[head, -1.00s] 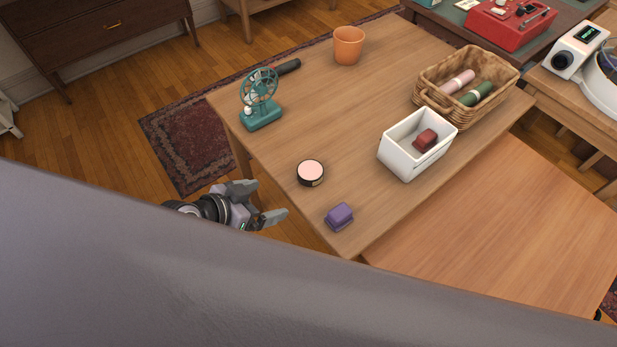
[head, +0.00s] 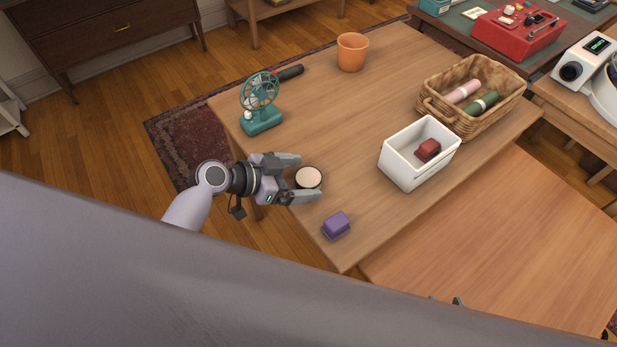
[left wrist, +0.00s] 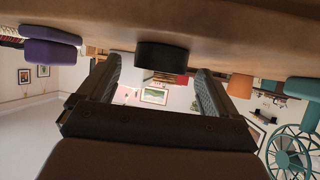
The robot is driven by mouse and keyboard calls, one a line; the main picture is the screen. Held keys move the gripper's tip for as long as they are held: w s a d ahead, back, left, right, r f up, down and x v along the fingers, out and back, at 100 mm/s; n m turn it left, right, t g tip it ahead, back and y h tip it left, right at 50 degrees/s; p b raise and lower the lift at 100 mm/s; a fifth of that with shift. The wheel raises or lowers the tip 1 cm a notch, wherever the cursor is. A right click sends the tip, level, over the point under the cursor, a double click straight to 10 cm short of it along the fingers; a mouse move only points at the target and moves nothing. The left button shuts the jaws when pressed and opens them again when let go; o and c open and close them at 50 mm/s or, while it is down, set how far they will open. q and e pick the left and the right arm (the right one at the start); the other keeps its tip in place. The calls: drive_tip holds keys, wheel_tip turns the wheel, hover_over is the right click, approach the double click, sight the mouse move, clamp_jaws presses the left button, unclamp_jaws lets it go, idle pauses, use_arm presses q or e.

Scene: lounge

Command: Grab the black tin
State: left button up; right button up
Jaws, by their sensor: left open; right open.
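The black tin (head: 309,178), round with a pale pink top, lies on the wooden table near its left edge. My left gripper (head: 305,179) is open, with one finger on the far side of the tin and one on the near side. In the left wrist view, which is upside down, the dark side of the tin (left wrist: 161,56) shows between the two spread fingers; I cannot tell whether they touch it.
A purple block (head: 336,226) lies close to the tin, nearer the table corner. A teal fan (head: 261,118) stands beyond the gripper. A white bin (head: 397,171) with a red block, a wicker basket (head: 434,108) and an orange cup (head: 352,53) stand farther off. The table middle is clear.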

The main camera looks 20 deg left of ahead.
use_arm(q)
drive_tip(key=shift+w+d+f, duration=0.25)
drive_tip(key=shift+w+d, duration=0.05)
drive_tip(key=shift+d, duration=0.05)
use_arm(e)
drive_tip(key=shift+f, duration=0.1)
use_arm(q)
drive_tip(key=c, duration=1.2)
use_arm(e)
drive_tip(key=shift+d, duration=0.1)
use_arm(q)
drive_tip(key=shift+r, duration=0.15)
